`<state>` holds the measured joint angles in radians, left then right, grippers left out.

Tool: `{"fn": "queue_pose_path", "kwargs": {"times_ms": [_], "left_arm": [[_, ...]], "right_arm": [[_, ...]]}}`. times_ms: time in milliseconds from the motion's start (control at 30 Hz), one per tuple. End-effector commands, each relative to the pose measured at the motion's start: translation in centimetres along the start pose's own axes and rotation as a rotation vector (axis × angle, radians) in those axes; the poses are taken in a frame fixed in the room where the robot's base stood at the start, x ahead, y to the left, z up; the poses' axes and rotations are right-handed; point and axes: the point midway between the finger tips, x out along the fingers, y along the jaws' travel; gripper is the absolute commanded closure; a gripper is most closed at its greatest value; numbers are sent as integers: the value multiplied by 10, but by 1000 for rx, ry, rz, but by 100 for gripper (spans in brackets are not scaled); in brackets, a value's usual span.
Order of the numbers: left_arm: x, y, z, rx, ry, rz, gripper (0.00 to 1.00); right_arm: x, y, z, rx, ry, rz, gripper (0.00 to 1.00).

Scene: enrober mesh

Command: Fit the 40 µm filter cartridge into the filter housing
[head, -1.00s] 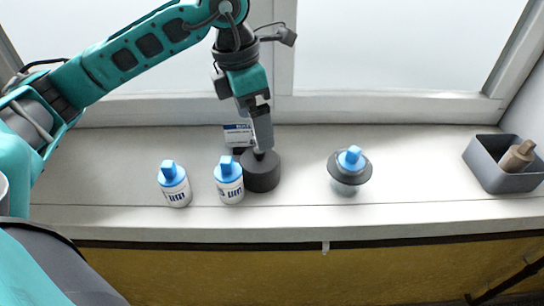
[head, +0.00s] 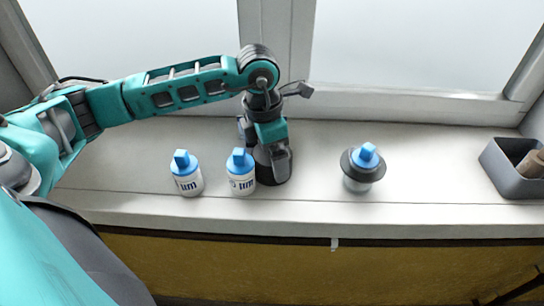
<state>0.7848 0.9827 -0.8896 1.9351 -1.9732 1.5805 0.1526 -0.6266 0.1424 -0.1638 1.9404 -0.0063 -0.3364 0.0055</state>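Two white cartridges with blue tops and "um" lettering, a left one (head: 188,183) and a middle one (head: 242,182), stand upright on the sill; their numbers are not readable. Right of them a squat dark cylinder (head: 273,179) stands behind my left gripper (head: 281,170), which points down at it and partly hides it. I cannot tell whether its fingers are apart or grip anything. Farther right stands what looks like the filter housing (head: 362,186), a pale body with a wide dark collar. A blue top (head: 366,153) sticks up from its middle. My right gripper is not in view.
A grey open bin (head: 515,180) with a brown object (head: 533,163) in it stands at the far right. The sill (head: 430,175) is clear between the collared body and the bin. The window frame (head: 275,60) rises behind; the sill's front edge drops off.

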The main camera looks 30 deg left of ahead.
Motion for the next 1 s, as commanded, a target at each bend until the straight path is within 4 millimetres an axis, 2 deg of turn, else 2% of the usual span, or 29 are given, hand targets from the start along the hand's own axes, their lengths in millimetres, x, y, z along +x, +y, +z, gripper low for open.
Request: {"fn": "queue_pose_path", "kwargs": {"times_ms": [100,300,667,1000], "left_arm": [[8,0,0,0,1,-1,0],[8,0,0,0,0,0,0],[8,0,0,0,-1,0,34],[4,0,1,0,-2,1,35]], "right_arm": [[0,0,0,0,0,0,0],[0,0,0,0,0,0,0],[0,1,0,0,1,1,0],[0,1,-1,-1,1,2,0]]}}
